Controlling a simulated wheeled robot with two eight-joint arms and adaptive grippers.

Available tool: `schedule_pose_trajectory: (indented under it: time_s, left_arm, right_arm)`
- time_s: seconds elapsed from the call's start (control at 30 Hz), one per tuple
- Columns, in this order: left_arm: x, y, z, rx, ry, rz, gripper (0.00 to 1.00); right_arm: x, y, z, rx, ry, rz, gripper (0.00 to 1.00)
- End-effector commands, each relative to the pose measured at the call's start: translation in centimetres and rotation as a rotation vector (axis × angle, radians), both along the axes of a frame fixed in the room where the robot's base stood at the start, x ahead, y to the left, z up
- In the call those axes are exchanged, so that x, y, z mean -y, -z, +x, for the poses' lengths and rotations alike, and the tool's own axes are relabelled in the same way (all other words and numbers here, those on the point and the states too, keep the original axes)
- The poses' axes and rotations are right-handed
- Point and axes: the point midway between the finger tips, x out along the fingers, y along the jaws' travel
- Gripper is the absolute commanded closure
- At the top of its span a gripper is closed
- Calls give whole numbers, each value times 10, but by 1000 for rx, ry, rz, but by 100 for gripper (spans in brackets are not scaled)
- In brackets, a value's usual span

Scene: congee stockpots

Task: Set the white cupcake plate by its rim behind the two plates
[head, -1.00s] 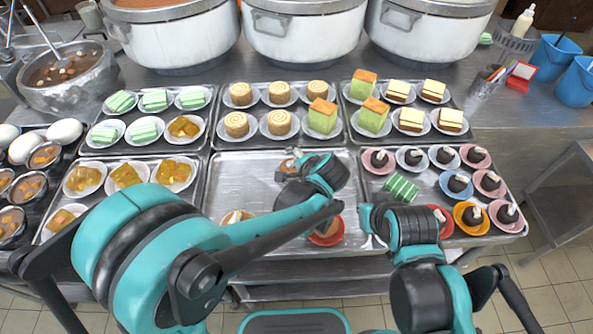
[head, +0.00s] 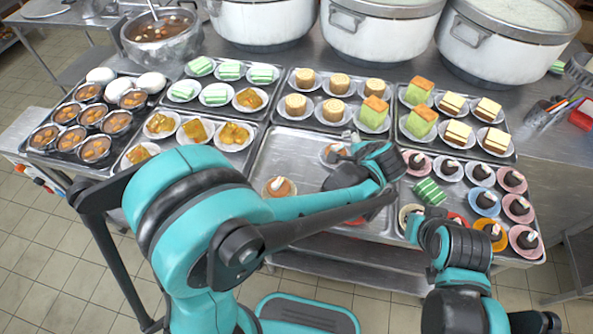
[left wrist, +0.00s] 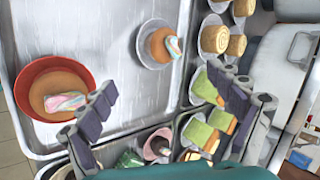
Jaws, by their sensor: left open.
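The white cupcake plate (head: 326,160) sits flat at the back right of the bare steel tray. In the left wrist view, the white plate (left wrist: 143,53) carries a brown cupcake with a pastel topping. Another cupcake plate (head: 279,189) is at the tray's front left. A red plate with a cupcake (left wrist: 22,105) is at the front, mostly hidden by my arm in the head view. My left gripper (left wrist: 160,80) is open and empty, its fingers apart near the white plate, not around it. My right gripper (head: 412,229) is by the front right tray; its fingers are unclear.
Trays of filled dessert plates surround the bare tray (head: 268,160) at the left, back and right. Large stockpots (head: 374,38) stand behind.

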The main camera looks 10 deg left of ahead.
Motion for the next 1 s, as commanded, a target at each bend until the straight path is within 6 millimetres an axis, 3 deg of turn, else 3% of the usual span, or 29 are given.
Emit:
schedule_pose_trajectory:
  time_s: [0.13,0.23,0.4,0.53,0.73,1.0]
  left_arm:
    - [-27,-12,-9,-5,-65,-66,9]
    - [-64,-28,-28,-7,-168,-176,9]
    - [-129,-50,-79,11,-401,-422,9]
    - [-164,-56,-121,42,-581,-610,9]
    - [-190,-54,-168,98,-788,-830,9]
    - [-196,-51,-183,125,-869,-922,9]
  right_arm:
    - [0,1,0,0,0,0,100]
    - [0,1,0,0,0,0,100]
    - [0,1,0,0,0,0,100]
    - [0,1,0,0,0,0,100]
    - [0,1,0,0,0,0,100]
    - [0,1,0,0,0,0,100]
